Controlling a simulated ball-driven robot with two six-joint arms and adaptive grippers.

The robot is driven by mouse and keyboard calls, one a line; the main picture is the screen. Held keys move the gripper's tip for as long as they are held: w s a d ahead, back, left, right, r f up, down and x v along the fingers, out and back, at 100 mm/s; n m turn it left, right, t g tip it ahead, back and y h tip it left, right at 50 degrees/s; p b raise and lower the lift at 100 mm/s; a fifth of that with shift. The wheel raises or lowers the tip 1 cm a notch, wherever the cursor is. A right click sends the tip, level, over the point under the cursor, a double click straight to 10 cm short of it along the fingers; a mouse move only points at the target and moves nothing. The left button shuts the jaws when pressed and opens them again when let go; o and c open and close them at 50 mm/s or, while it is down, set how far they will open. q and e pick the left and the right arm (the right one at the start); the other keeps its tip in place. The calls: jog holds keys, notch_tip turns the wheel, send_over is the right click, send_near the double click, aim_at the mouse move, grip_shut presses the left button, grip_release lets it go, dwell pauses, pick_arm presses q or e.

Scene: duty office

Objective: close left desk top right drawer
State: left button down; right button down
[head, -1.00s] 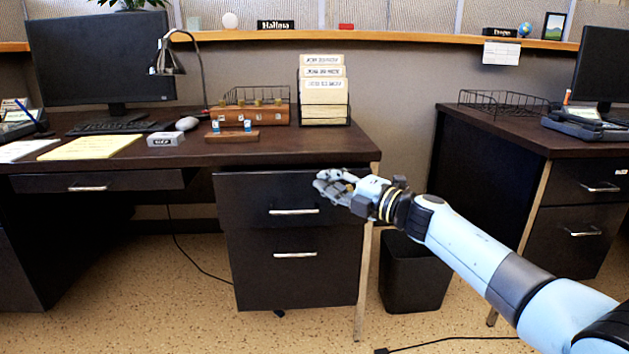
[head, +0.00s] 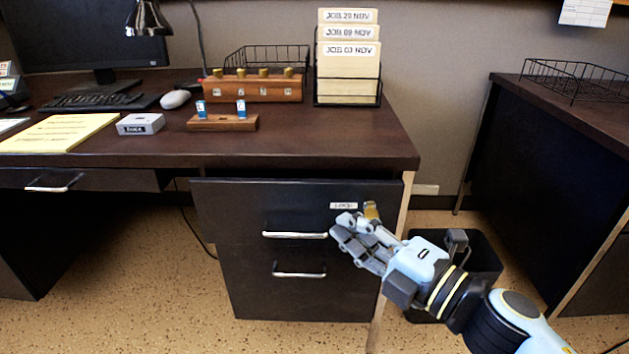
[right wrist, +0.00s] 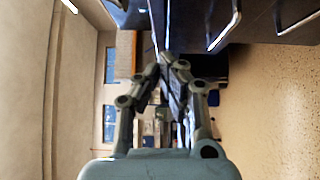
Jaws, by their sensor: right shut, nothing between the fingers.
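The left desk (head: 300,140) has a dark top right drawer (head: 235,212) with a silver handle (head: 295,235) and a small white label. The drawer front stands out a little past the lower drawer (head: 290,296), with a dark gap above it, so it looks partly open. My right gripper (head: 342,232) is shut and empty in front of the drawer's right part, just right of the handle. I cannot tell whether it touches the front. Its fingers show close together in the right wrist view (right wrist: 168,80), with drawer handles at the upper right. My left gripper is not in view.
A brass-coloured lock piece (head: 371,210) shows beside my fingers. A black bin (head: 485,250) stands on the floor right of the drawers, behind my arm. A second desk (head: 540,170) stands to the right. The floor between the desks is partly clear.

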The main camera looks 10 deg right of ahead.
aim_at(316, 185)
jog(key=x, duration=0.3)
jog(key=f+b+x, duration=0.1)
jog(key=x, duration=0.3)
jog(key=f+x, duration=0.1)
jog(key=x, duration=0.2)
jog(key=shift+w+d+b, duration=0.3)
jog(key=shift+w+b, duration=0.1)
jog(key=shift+w, duration=0.05)
jog(key=shift+w+d, duration=0.15)
jog(key=shift+w, duration=0.3)
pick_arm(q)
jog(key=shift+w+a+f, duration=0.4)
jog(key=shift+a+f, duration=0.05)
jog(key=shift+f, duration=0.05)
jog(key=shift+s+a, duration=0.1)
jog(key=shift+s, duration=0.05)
pick_arm(e)
jog(key=shift+r, duration=0.1)
jog(key=w, duration=0.2)
jog(key=w+d, duration=0.1)
jog(key=w, duration=0.1)
jog(key=shift+w+d, duration=0.15)
jog(key=shift+w, duration=0.15)
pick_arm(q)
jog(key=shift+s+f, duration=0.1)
pick_arm(e)
jog(key=shift+w+r, duration=0.15)
